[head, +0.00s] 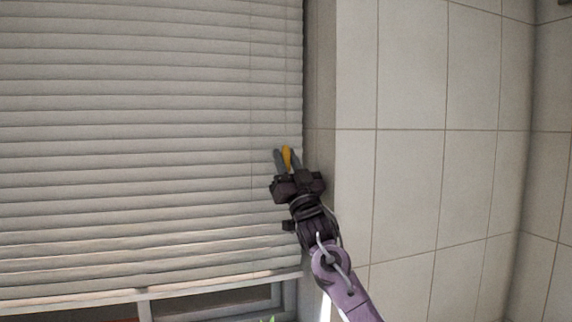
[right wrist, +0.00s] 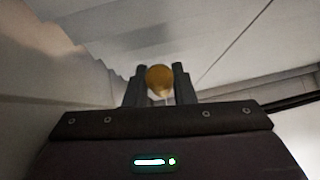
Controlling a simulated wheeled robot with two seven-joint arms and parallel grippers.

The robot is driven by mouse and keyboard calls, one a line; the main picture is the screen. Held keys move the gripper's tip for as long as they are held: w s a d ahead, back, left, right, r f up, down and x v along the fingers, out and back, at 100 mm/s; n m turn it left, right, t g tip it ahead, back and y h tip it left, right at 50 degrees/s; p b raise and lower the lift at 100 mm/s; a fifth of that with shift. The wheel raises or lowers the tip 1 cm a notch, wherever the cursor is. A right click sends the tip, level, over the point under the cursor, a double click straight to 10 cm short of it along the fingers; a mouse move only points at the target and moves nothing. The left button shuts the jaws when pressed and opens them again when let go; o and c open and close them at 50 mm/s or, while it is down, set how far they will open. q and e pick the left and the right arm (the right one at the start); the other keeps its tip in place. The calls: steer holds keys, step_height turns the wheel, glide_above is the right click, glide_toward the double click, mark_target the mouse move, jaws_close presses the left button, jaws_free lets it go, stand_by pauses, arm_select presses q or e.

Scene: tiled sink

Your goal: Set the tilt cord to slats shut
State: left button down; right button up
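The window blind (head: 130,120) fills the left of the head view; its slats lie tilted and overlapping, with thin shadow lines between them. An orange-yellow cord tassel (head: 287,153) hangs at the blind's right edge. My right gripper (head: 287,160) points up there with a finger on each side of the tassel. In the right wrist view, the tassel (right wrist: 160,79) sits between the fingers (right wrist: 160,86), which appear to touch it on both sides. The cord itself is too thin to follow clearly. My left gripper is out of view.
A tiled wall (head: 430,140) stands to the right of the blind, beyond the window recess edge (head: 320,90). The window frame (head: 215,308) shows below the blind's bottom rail. The space in front of the tiles is clear.

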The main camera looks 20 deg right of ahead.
mark_target(288, 166)
steer(key=o, duration=0.3)
steer(key=shift+r, duration=0.15)
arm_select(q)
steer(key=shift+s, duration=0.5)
arm_select(e)
steer(key=shift+o, duration=0.2)
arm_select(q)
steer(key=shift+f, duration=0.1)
arm_select(e)
steer(key=shift+s+f+b, duration=0.2)
steer(key=shift+f+b, duration=0.15)
steer(key=shift+f, duration=0.15)
steer(key=b+v, duration=0.4)
steer(key=v, duration=0.2)
steer(key=shift+s, duration=0.15)
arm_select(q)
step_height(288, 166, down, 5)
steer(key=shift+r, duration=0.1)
arm_select(e)
steer(key=shift+s+f, duration=0.2)
steer(key=shift+s, duration=0.1)
steer(key=shift+s+d+f, duration=0.1)
